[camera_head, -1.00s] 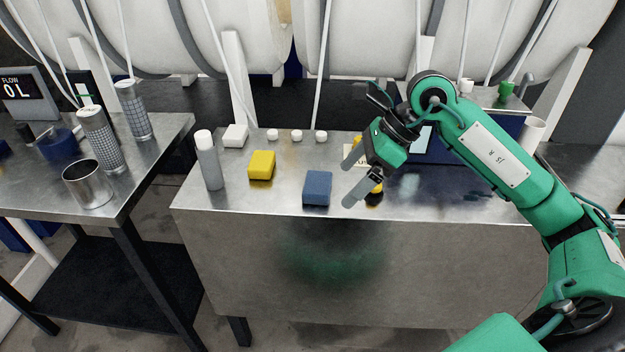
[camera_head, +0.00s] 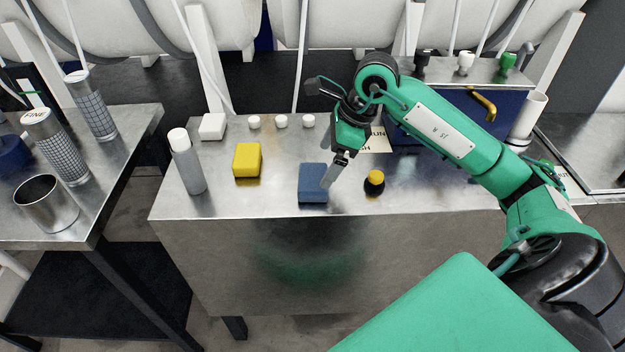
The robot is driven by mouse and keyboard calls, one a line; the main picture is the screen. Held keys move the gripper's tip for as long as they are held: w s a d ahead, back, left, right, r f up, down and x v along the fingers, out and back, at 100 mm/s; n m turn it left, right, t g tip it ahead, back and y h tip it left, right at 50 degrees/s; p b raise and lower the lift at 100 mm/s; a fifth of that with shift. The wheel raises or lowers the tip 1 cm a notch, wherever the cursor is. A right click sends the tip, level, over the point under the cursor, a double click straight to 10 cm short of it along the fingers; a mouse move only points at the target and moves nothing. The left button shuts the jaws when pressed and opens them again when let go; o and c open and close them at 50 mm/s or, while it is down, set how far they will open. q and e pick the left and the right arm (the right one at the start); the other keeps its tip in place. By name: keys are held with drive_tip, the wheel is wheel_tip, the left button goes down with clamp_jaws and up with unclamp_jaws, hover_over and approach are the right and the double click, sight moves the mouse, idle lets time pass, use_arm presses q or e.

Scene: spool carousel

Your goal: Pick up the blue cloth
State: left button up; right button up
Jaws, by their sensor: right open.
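The blue cloth (camera_head: 312,188) is a folded, block-like pad lying on the metal table (camera_head: 230,205) near its front edge. My right gripper (camera_head: 330,172) is open, with its fingers pointing down and to the left at the cloth's upper right side. One finger overlaps the cloth's right edge in the picture. I cannot tell whether it touches the cloth. Nothing shows between the fingers. My left gripper is not in view.
A yellow block (camera_head: 247,160) and a grey bottle with a white cap (camera_head: 187,163) stand left of the cloth. A black knob with a yellow top (camera_head: 374,182) is close on the right. Small white caps (camera_head: 281,121) and a blue box (camera_head: 470,110) are behind.

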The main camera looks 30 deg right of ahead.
sight(319, 176)
drive_tip(key=shift+a+f, duration=0.25)
drive_tip(key=shift+f, duration=0.35)
drive_tip(key=x, duration=0.4)
drive_tip(key=shift+f, duration=0.1)
drive_tip(key=shift+c, duration=0.4)
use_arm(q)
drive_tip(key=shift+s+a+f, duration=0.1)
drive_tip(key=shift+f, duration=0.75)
use_arm(e)
drive_tip(key=shift+d, duration=0.1)
drive_tip(key=c, duration=0.6)
